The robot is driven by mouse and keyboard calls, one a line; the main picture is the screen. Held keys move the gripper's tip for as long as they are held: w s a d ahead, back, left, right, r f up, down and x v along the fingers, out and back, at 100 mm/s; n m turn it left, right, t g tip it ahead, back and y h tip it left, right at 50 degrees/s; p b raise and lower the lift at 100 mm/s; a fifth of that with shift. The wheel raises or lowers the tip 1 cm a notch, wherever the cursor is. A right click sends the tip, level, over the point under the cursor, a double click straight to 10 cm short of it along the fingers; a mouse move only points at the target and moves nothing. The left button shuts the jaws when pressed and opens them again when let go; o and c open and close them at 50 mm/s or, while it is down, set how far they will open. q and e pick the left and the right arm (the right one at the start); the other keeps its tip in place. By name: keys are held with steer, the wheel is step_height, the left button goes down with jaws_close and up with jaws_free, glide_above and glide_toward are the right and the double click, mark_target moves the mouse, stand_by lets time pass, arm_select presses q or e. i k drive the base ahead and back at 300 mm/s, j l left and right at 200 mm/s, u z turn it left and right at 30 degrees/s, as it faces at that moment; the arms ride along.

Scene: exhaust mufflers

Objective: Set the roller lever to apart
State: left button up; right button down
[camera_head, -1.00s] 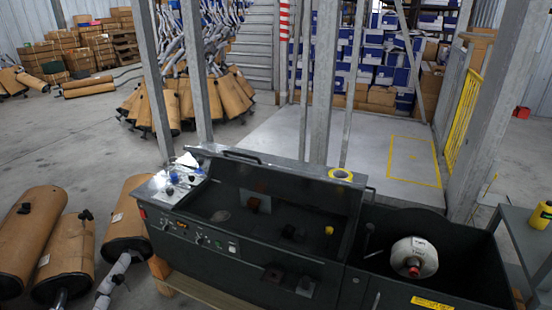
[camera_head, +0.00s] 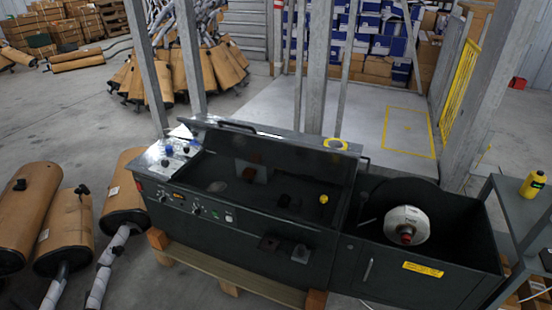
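A dark green machine (camera_head: 250,235) stands in the middle of the camera_head view on a wooden pallet. Its front panel carries small knobs (camera_head: 196,208) and switches. Its open trough holds a small yellow knob (camera_head: 323,199) and dark parts. On the right, a bin section holds a white disc (camera_head: 408,225) with a red centre. I cannot tell which of these parts is the roller lever. Neither of my grippers is in view.
Wrapped mufflers (camera_head: 62,231) lie at the left. A grey side table (camera_head: 525,210) with a yellow bottle (camera_head: 533,184) stands at the right. Metal posts (camera_head: 318,70) rise behind the machine. Open concrete floor lies at the left behind the mufflers.

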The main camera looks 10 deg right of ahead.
mark_target(323, 199)
steer(key=i+j+z, duration=0.1)
steer(key=j, duration=0.25)
steer(key=i+j+z, duration=0.1)
steer(key=i+j, duration=0.35)
steer(key=j, duration=0.3)
steer(key=i+j+z, duration=0.15)
steer(key=j, duration=0.25)
steer(key=i+j+z, duration=0.1)
steer(key=j, duration=0.3)
steer(key=i+j+z, duration=0.1)
steer(key=i+j, duration=0.15)
steer(key=j, duration=0.15)
